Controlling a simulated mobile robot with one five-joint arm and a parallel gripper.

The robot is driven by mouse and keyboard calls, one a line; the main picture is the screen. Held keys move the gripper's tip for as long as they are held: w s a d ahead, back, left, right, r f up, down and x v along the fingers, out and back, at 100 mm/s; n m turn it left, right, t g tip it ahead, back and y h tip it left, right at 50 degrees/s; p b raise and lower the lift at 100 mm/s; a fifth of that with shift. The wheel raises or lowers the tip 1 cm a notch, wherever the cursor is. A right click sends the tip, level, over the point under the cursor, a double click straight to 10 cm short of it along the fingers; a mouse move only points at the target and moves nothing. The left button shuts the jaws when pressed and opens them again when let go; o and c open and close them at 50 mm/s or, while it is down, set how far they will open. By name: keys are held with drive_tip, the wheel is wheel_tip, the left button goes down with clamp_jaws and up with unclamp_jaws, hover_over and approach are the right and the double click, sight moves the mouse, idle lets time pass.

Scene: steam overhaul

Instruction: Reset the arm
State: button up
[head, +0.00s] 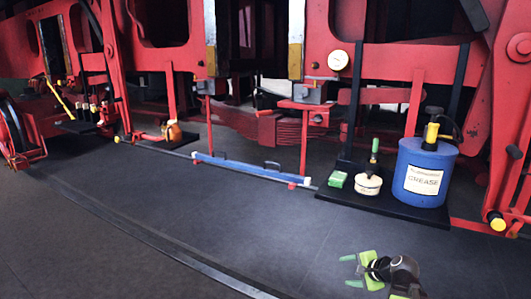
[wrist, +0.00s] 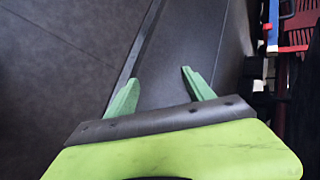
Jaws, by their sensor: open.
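My gripper (head: 350,270) is at the bottom right of the head view, over the dark floor, with its green fingers pointing left. In the wrist view my gripper (wrist: 160,90) shows two green fingers spread wide apart. It is open and nothing is between the fingers. It touches none of the things around it in the head view.
A black tray (head: 340,192) bears a blue grease drum (head: 424,185), a white tin (head: 367,184) and a green box (head: 337,179). A blue bar (head: 250,171) lies left of it. Red locomotive frames (head: 160,55) stand behind. The floor (head: 200,220) in front is clear.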

drive_tip(key=s+a+f+n+g+h, duration=0.2)
drive_tip(key=s+a+f+n+g, duration=0.25)
drive_tip(key=a+n, duration=0.35)
drive_tip(key=s+a+f+n+g+h, duration=0.1)
drive_tip(key=s+a+f+n+g, duration=0.4)
drive_tip(key=a, duration=0.4)
wheel_tip(320, 180, up, 24)
drive_tip(key=s+n+p, duration=0.1)
drive_tip(key=n+p, duration=0.1)
drive_tip(key=p, duration=2.1)
drive_tip(key=shift+a+r+h, duration=0.2)
drive_tip(key=shift+a+h, duration=0.05)
drive_tip(key=shift+h, duration=0.15)
drive_tip(key=shift+t, duration=0.25)
